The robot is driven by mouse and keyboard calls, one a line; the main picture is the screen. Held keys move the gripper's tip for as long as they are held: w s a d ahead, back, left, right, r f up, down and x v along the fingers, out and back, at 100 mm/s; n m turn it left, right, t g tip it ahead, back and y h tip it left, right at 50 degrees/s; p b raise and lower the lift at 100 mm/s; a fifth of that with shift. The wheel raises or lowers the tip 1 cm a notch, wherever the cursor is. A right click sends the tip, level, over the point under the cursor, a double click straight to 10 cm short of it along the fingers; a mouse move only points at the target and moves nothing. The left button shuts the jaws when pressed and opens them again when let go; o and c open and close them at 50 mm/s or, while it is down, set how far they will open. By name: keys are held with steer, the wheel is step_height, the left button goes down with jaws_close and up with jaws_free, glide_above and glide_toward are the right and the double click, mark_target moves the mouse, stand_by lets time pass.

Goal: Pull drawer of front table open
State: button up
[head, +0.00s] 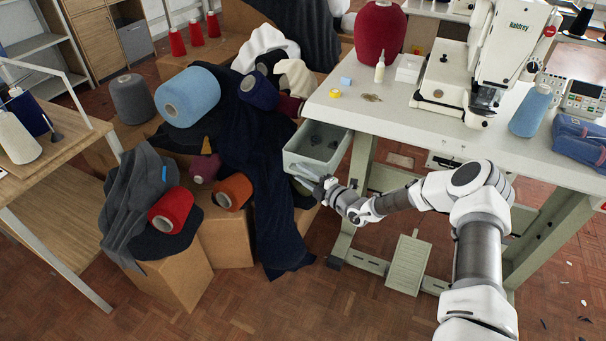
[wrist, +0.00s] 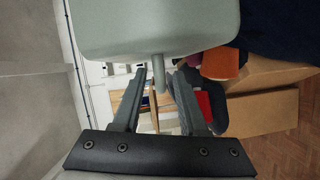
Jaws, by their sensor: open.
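The front table (head: 390,118) is white-topped with pale green legs. Its pale grey-green drawer (head: 318,163) sticks out at the table's left end, its inside showing with a few dark items in it. In the wrist view the drawer (wrist: 150,28) fills the top, and a short peg-like handle (wrist: 158,72) points down from it. My gripper (head: 305,182) is at the drawer's near left end in the head view. In the wrist view my gripper (wrist: 163,82) is open, its two dark fingers on either side of the handle, with gaps showing. The fingertips are small and partly unclear in the head view.
Boxes with dark cloth (head: 270,200) and thread cones, such as an orange one (head: 232,192), crowd the left of the drawer. A sewing machine (head: 450,80) stands on the table. A pedal (head: 409,263) lies below.

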steer(key=p+v, duration=0.3)
steer(key=v, duration=1.4)
steer(key=s+a+r+n+g+h+p, duration=0.1)
steer(key=s+a+r+n+g+p, duration=0.15)
steer(key=s+r+n+g, duration=0.7)
steer(key=s+a+r+n+g+h+p, duration=0.1)
steer(key=s+r+n+h+p, duration=0.2)
steer(key=r+n, duration=1.25)
steer(key=s+d+r+n+t+h+p, duration=0.2)
steer(key=s+d+r+n+h, duration=0.2)
steer(key=s+r+n, duration=0.5)
steer(key=s+d+r+n+t+h+p, duration=0.2)
steer(key=s+d+r+n, duration=0.4)
steer(key=r+n, duration=0.6)
steer(key=s+h+p, duration=0.1)
steer(key=s+h, duration=0.1)
steer(key=shift+s+d+n+t+h+p, duration=0.3)
steer(key=shift+s+t, duration=0.05)
